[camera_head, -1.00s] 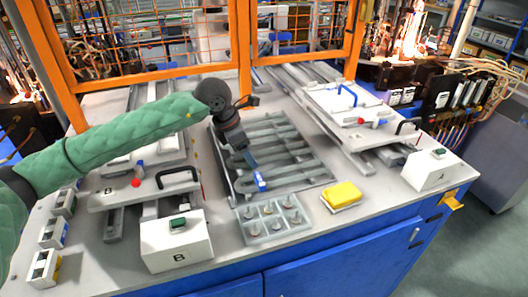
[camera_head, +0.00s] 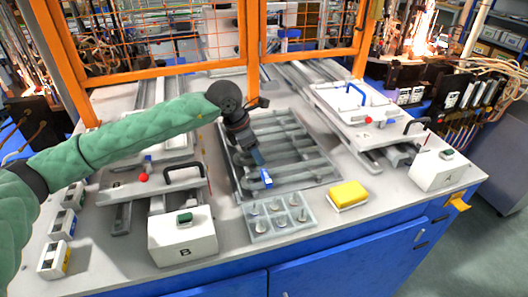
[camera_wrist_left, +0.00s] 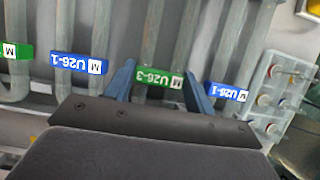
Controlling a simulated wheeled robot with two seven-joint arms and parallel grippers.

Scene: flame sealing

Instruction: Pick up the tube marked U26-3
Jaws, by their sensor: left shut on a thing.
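The tube marked U26-3 has a green label (camera_wrist_left: 160,80) in the left wrist view, with the grey tube (camera_wrist_left: 162,30) running up behind it. My left gripper (camera_wrist_left: 158,88) has one blue finger on each side of that label and is shut on the tube. In the head view my left gripper (camera_head: 260,165) points down at the near end of the tube rack (camera_head: 240,192). The tube looks level with its neighbours, so I cannot tell whether it is lifted. Blue-labelled tubes marked U26-1 lie on the left (camera_wrist_left: 78,63) and right (camera_wrist_left: 227,92) of it.
A clear tray of small round pieces (camera_head: 278,236) and a yellow sponge (camera_head: 348,194) lie in front of the rack. White box B (camera_head: 183,247) stands front left, another white box (camera_head: 433,178) at the right. An orange mesh fence (camera_head: 160,70) stands behind.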

